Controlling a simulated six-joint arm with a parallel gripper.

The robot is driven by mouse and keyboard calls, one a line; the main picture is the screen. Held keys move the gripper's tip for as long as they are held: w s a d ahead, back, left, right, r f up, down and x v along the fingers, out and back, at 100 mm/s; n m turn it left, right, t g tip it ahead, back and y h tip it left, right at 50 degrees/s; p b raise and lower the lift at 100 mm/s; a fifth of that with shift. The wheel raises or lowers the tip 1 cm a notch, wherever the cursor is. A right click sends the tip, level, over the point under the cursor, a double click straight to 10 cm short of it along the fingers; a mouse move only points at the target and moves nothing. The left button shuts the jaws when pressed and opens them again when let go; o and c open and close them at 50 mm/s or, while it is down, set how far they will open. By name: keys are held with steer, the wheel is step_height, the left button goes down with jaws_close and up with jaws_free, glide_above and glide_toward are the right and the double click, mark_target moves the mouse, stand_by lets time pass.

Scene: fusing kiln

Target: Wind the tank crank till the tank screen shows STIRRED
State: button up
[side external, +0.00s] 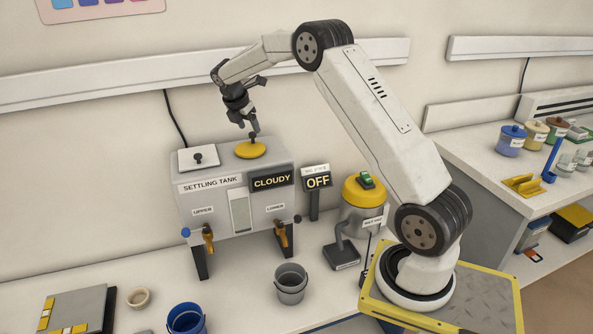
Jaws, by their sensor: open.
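The settling tank (210,208) is a grey box on legs on the bench. Its screen (271,181) reads CLOUDY. The crank (250,150) on the tank top is a yellow disc with a dark upright handle. My gripper (247,124) points down just above the crank, with its fingers open near the top of the handle. I cannot tell from this view whether the fingers touch the handle or stand around it.
A lidded white plate (199,160) sits left of the crank. Upper and lower taps (208,238) project from the tank front. A grey bucket (291,284) and blue bucket (186,319) stand in front. An OFF sign (317,182) and yellow-topped vacuum (363,192) stand to the right.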

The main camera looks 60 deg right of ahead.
mark_target(250, 144)
steer(key=shift+x, duration=1.15)
jaws_close()
steer(key=shift+s+m, duration=0.1)
steer(key=shift+m, duration=0.4)
